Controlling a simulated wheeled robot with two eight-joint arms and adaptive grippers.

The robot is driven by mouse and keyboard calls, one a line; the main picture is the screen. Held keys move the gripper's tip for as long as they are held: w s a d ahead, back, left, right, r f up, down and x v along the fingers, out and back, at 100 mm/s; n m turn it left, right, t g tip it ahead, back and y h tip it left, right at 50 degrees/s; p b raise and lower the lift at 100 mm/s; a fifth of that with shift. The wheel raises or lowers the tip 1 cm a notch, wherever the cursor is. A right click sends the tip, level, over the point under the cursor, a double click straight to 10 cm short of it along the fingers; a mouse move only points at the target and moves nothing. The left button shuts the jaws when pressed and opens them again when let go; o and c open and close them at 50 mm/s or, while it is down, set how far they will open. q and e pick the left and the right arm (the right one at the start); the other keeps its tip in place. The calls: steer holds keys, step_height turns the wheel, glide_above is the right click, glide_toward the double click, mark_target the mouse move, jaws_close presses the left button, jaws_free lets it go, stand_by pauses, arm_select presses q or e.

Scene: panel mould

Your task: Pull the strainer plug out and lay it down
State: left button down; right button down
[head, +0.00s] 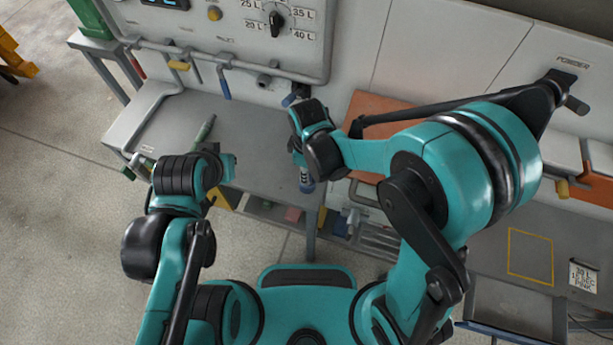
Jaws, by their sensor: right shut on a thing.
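My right gripper (300,97) is at the pipework under the control panel, partly hidden by its own wrist. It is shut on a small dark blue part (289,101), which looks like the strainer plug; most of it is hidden. I cannot tell whether the plug is still seated in its pipe or clear of it. My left gripper (229,170) is over the front of the grey bench (252,135), apart from the plug. Its fingers are too small and covered to show whether they are open.
Pipes with a yellow valve handle (178,65) and a blue handle (224,84) run below the control panel (225,35). An orange surface (375,105) is at right. The bench between the grippers is bare.

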steer(key=shift+r, duration=0.15)
steer(key=shift+r+p, duration=2.6)
steer(key=shift+r, duration=0.75)
steer(key=shift+r, duration=0.1)
steer(key=shift+r+p, duration=1.45)
steer(key=shift+r, duration=0.5)
steer(key=shift+f, duration=0.1)
